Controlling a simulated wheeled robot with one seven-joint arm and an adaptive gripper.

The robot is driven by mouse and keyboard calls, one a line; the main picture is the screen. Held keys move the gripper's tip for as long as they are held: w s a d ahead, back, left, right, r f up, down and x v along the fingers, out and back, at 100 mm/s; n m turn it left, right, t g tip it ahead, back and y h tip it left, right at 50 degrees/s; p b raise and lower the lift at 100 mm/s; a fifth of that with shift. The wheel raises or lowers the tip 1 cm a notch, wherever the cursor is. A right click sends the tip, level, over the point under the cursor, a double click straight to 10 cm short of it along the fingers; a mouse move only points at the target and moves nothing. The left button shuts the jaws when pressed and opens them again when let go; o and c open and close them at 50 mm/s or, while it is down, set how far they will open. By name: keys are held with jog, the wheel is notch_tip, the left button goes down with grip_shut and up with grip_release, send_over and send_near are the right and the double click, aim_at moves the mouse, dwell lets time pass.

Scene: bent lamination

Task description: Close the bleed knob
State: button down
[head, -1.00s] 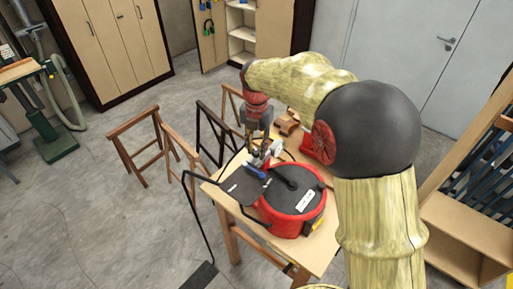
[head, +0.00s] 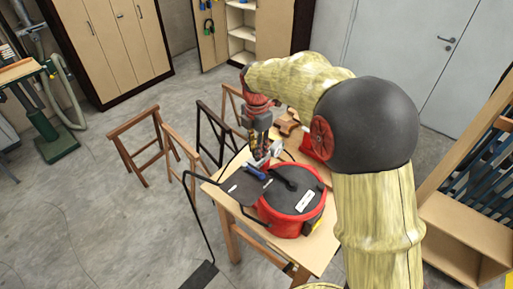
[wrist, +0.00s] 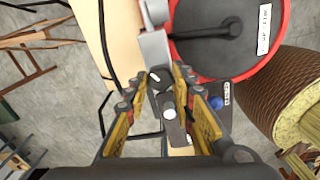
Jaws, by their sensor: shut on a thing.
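My gripper (wrist: 166,84) is shut on a small black knob with a white mark, which I take as the bleed knob (wrist: 158,76); a finger lies on each side of it. The knob sits beside a pale grey metal fitting (wrist: 155,48) in the wrist view. In the head view my gripper (head: 261,153) points down at the back left edge of the red round pot (head: 287,232), and its fingers hide the knob. I cannot read the knob's position from its mark.
The pot's black lid (head: 288,190) carries a dark handle or hose. A dark plate with a blue knob (wrist: 215,102) and a white label lies close to my fingers. The wooden table (head: 325,242) is small. Wooden trestles (head: 140,145) stand to the left; open floor lies around them.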

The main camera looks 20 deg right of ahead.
jog(key=m, duration=0.6)
jog(key=m+p, duration=0.1)
jog(key=m, duration=0.5)
jog(key=shift+m, duration=0.4)
jog(key=m, duration=1.1)
jog(key=shift+m, duration=0.4)
jog(key=c, duration=1.5)
grip_release()
